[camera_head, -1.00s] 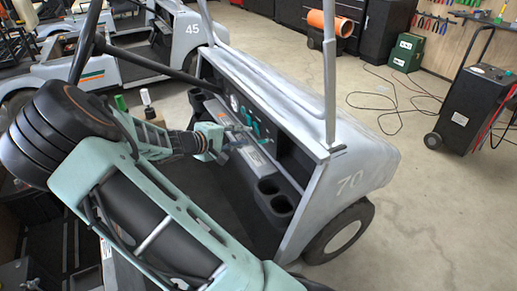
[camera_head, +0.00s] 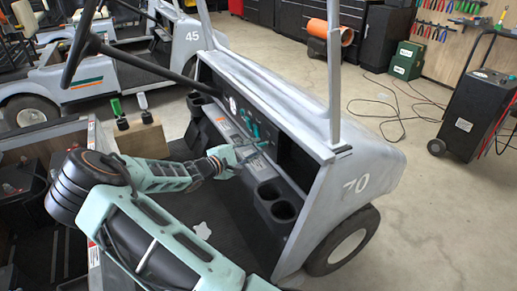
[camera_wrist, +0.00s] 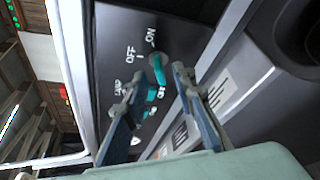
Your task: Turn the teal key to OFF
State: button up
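The teal key (camera_wrist: 158,70) is on the cart's dark dash panel (camera_wrist: 112,28), by the white ON and OFF lettering. It sits just beyond and between my fingertips; I see no clear contact. Which mark it points to is hard to tell. My gripper (camera_wrist: 154,82) is open, with a finger on either side and nothing held. In the head view my gripper (camera_head: 229,156) is at the cart's dash, by the teal controls (camera_head: 251,129); the key cannot be told apart there.
Another teal control (camera_wrist: 151,96), near the LAMP lettering, lies close to the left finger. Cup holders (camera_head: 275,200) are in the dash nearer the camera. A roof post (camera_head: 334,85) of the cart stands at the right. Open floor (camera_head: 430,220) lies right of the cart.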

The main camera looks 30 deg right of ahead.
jog(key=shift+x, duration=1.2)
grip_shut()
